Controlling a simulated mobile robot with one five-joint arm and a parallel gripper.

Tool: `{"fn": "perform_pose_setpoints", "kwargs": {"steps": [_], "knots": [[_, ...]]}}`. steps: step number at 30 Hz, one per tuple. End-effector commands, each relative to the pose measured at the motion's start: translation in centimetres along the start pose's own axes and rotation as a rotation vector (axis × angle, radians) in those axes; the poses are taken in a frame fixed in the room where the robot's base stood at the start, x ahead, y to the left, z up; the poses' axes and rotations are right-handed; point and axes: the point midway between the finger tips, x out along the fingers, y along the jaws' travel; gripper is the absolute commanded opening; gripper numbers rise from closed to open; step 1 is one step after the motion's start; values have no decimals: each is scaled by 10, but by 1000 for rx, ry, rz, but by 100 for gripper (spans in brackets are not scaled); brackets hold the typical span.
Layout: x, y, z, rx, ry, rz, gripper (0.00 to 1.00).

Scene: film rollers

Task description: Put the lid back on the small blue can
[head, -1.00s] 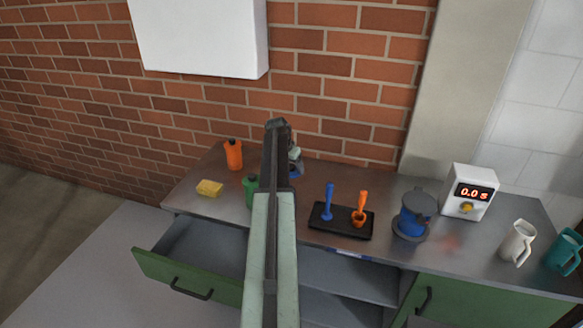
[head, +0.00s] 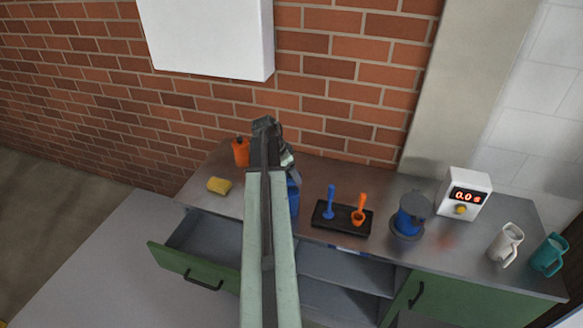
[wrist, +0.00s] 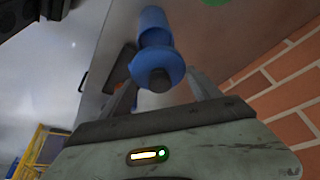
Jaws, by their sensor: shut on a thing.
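My gripper (wrist: 163,90) is shut on a blue round lid (wrist: 145,63) with a dark knob, which sits between its fingers in the wrist view. A blue cylinder (wrist: 153,22), seemingly the small blue can, shows just beyond the lid; I cannot tell whether the two touch. In the head view my arm hides the fingertips and the lid. A blue piece (head: 293,196) shows at the arm's right edge, probably the can, mostly hidden.
An orange bottle (head: 241,153) and yellow sponge (head: 219,186) stand left on the counter. Right are a black tray (head: 330,222) with blue and orange tools, a larger blue vessel (head: 413,210), a timer (head: 465,192) and two jugs (head: 505,243). A drawer (head: 190,270) stands open below.

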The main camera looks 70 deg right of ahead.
Motion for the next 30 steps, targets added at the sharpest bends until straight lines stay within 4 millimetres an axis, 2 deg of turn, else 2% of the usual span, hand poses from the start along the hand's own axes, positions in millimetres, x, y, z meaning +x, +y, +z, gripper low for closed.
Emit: {"fn": "perform_pose_setpoints", "kwargs": {"steps": [8,19,30], "knots": [[18,-1,7,-2,0,-1,32],[55,-1,23,-3,0,-1,32],[59,-1,24,-3,0,-1,32]]}}
